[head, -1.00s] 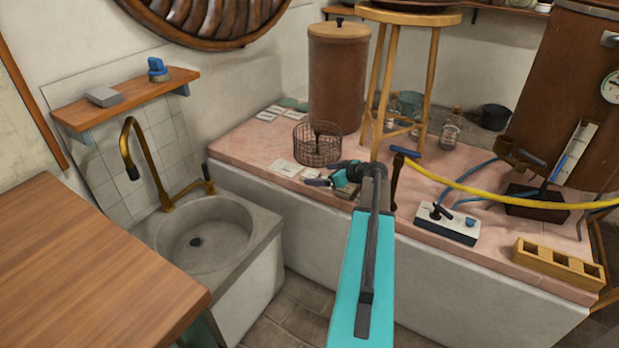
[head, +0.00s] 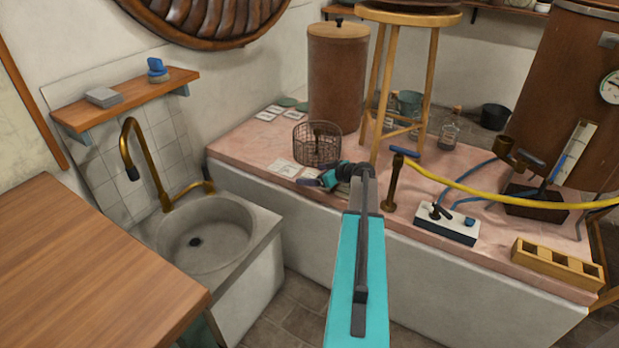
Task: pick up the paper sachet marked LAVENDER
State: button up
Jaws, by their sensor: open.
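Several small pale paper pieces lie on the pink tiled top; their print is too small to read, so I cannot tell which is marked LAVENDER. One pale piece (head: 283,167) lies in front of the wire basket, and another (head: 309,173) is to its right, close to my gripper. More pale pieces (head: 266,116) lie farther back, behind the basket. My gripper (head: 310,182) is open and reaches over the front part of the pink top, pointing left. My wrist and arm hide part of the surface there. Nothing shows held in the jaws.
A wire basket (head: 317,145) stands just behind my gripper. A wooden stool (head: 433,75) and a brown lidded drum (head: 338,75) stand behind. A brass fitting (head: 392,185) stands right of my wrist, with a yellow hose (head: 470,188) beyond. A stone sink (head: 215,235) is at left.

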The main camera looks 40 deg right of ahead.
aim_at(314, 175)
jog(key=c, duration=1.2)
jog(key=shift+r, duration=0.75)
jog(key=shift+c, duration=0.4)
notch_tip(314, 175, up, 2)
jog(key=shift+r, duration=0.1)
jog(key=s+a, duration=0.2)
jog(key=s, duration=0.3)
jog(key=s+a+r, duration=0.1)
jog(key=s+a, duration=0.1)
jog(key=s, duration=0.3)
jog(key=s+a, duration=0.2)
jog(key=s, duration=0.3)
jog(key=shift+r+b, duration=0.2)
jog(key=shift+b, duration=0.2)
jog(key=shift+w, duration=0.1)
